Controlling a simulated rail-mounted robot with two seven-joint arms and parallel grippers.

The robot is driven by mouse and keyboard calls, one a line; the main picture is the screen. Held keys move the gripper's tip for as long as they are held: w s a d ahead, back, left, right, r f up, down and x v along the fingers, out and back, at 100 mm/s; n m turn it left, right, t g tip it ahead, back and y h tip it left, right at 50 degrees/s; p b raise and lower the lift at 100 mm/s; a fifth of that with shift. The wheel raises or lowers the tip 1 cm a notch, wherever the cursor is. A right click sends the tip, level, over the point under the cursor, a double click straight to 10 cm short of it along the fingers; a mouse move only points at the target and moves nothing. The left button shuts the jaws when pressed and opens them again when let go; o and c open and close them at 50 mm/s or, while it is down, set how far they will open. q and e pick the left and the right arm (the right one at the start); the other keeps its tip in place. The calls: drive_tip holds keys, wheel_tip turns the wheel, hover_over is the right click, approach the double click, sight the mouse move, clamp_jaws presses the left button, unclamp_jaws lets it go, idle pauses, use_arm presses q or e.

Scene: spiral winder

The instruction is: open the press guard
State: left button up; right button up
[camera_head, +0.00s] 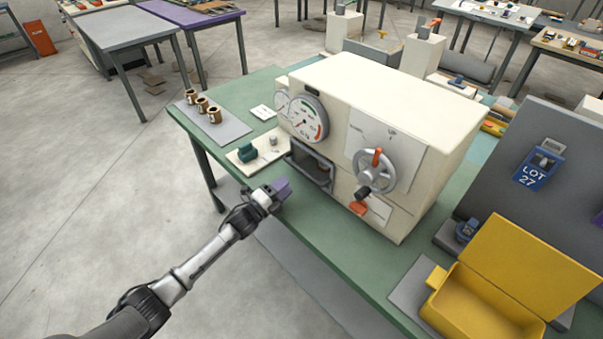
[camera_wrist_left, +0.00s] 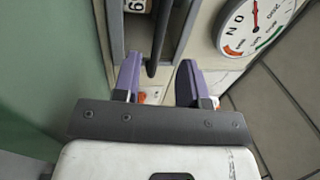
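The cream press (camera_head: 405,105) stands on the green bench. The press guard (camera_head: 310,166) is a dark-framed panel low on its front, below the round gauge; I cannot tell how far it is open. In the left wrist view, a dark bar (camera_wrist_left: 159,42), which looks like the guard's handle, runs down toward the gap between my fingers. My left gripper (camera_head: 281,188) is just in front of the guard. Its purple fingers are apart in the left wrist view (camera_wrist_left: 160,80), with visible space on both sides of the bar. My right gripper is not in view.
A spoked handwheel (camera_head: 375,171) with a red knob sticks out right of the guard. A white board (camera_head: 257,152) with a small green item lies to the left. Brown cups (camera_head: 202,105) stand on a grey mat. A yellow open box (camera_head: 490,300) sits at the right.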

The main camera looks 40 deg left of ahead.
sight(302, 170)
use_arm(q)
drive_tip(key=b+x, duration=0.1)
drive_tip(key=x, duration=0.7)
drive_tip(key=shift+c, duration=0.5)
clamp_jaws()
